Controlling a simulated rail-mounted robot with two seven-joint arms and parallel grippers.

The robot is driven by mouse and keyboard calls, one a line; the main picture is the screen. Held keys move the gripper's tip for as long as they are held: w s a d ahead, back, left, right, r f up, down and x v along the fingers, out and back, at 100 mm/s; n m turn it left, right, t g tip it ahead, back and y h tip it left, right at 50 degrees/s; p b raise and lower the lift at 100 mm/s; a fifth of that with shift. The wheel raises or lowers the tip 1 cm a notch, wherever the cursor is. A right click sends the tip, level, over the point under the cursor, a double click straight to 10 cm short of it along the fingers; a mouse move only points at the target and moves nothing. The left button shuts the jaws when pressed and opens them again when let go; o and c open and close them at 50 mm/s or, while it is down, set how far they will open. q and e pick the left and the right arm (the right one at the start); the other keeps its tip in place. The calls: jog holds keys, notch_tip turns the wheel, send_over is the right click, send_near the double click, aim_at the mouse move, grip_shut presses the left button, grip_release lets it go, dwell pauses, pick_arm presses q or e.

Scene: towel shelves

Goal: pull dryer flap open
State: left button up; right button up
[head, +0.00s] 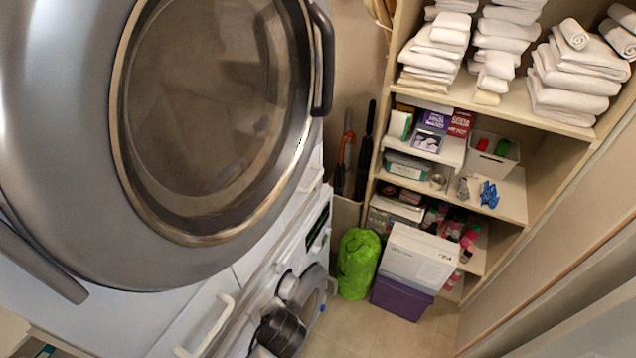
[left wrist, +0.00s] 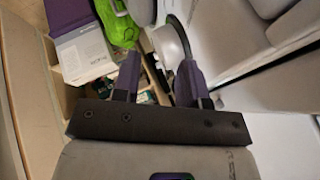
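The dryer's large round grey door (head: 60,150) with dark glass (head: 215,95) fills the left of the head view. A dark curved handle (head: 323,60) stands on its right rim. I cannot tell whether this door is fully closed. No smaller flap can be made out with certainty. My left gripper (left wrist: 158,78) shows in the left wrist view with its two purple fingers apart and nothing clearly held between them. Beyond its fingertips are a white rounded part (left wrist: 168,45) and a dark curved strip (left wrist: 179,35). My right gripper cannot be made out.
A lower machine with a round door (head: 312,290) is below the dryer. The shelves hold white towels (head: 575,80) and several packages. Some tiled floor (head: 345,330) is clear.

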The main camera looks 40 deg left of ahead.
pick_arm(q)
jog(key=w+a+r+y+b, duration=0.1)
jog(key=w+a+r+y, duration=0.15)
jog(key=w, duration=0.55)
jog(key=g+y+b, duration=0.2)
jog(key=y+b, duration=0.1)
jog(key=y, duration=0.5)
send_near(316, 178)
jog(key=x, duration=0.2)
jog(key=p+x, duration=0.1)
jog(key=x, duration=0.5)
jog(key=shift+a+f, duration=0.15)
jog(key=shift+f, duration=0.2)
jog(key=shift+x, duration=0.8)
jog(key=shift+w+a, duration=0.1)
jog(key=c, duration=0.7)
grip_shut()
